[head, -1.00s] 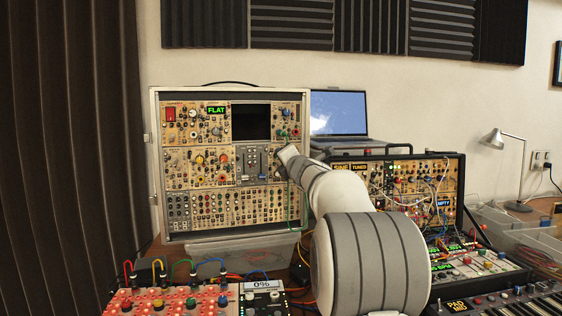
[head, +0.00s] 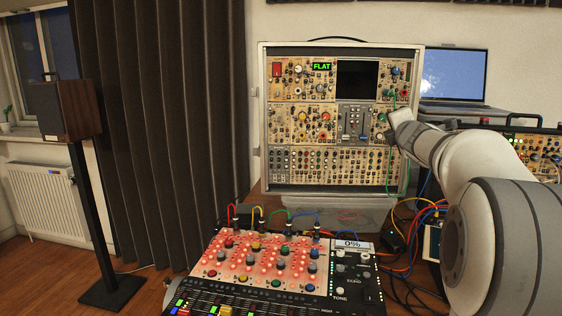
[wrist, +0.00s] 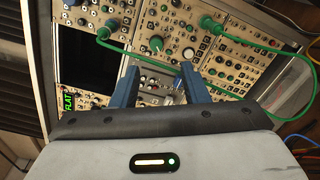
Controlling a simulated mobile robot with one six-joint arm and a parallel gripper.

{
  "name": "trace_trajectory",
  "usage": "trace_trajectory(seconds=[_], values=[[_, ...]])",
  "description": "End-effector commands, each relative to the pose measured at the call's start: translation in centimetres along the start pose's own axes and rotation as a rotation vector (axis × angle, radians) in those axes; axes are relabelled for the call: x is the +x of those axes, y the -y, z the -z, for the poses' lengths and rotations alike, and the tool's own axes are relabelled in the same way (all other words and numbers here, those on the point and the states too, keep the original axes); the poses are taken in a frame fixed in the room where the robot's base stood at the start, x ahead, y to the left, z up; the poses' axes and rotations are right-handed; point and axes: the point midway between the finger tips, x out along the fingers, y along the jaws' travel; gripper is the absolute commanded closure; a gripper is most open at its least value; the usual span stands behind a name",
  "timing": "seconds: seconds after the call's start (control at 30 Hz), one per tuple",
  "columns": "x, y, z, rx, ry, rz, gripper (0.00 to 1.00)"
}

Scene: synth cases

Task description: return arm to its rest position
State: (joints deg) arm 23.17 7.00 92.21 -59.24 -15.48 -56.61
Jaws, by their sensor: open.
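My arm (head: 470,160) reaches in from the right in the head view, toward the upright modular synth case (head: 264,120). My gripper (wrist: 157,88) shows in the wrist view as two blue fingers, spread apart with nothing between them. They point at the case's panel of knobs and sliders. A gap between fingertips and panel cannot be judged.
A green cable (wrist: 150,58) loops across the panel close to the fingers. A red-lit mixer (head: 260,262) stands in front, with coloured cables. A laptop (head: 453,75) is behind right. A speaker on a stand (head: 62,110) and dark curtain (head: 160,130) are left.

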Motion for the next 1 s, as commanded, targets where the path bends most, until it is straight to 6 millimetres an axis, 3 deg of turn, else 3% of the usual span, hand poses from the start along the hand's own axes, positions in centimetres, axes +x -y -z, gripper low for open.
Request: trace_trajectory(seconds=[0.03,0.17,0.27,0.4,0.6,0.7,0.83,1.0], values=[[-1.4,-1.8,0.1,0.097,0.015,0.042,0.59],[-6.2,-1.9,2.2,0.467,0.087,0.237,0.59],[-11.5,-0.6,5.0,0.761,0.161,0.428,0.59],[-20.6,1.6,9.7,1.119,0.293,0.729,0.59],[-32.9,4.1,15.4,1.423,0.505,1.113,0.59],[-37.2,4.7,17.1,1.494,0.592,1.244,0.59],[-40.2,5.2,18.3,1.535,0.658,1.336,0.59],[-41.0,5.6,18.7,1.544,0.678,1.36,0.59]])
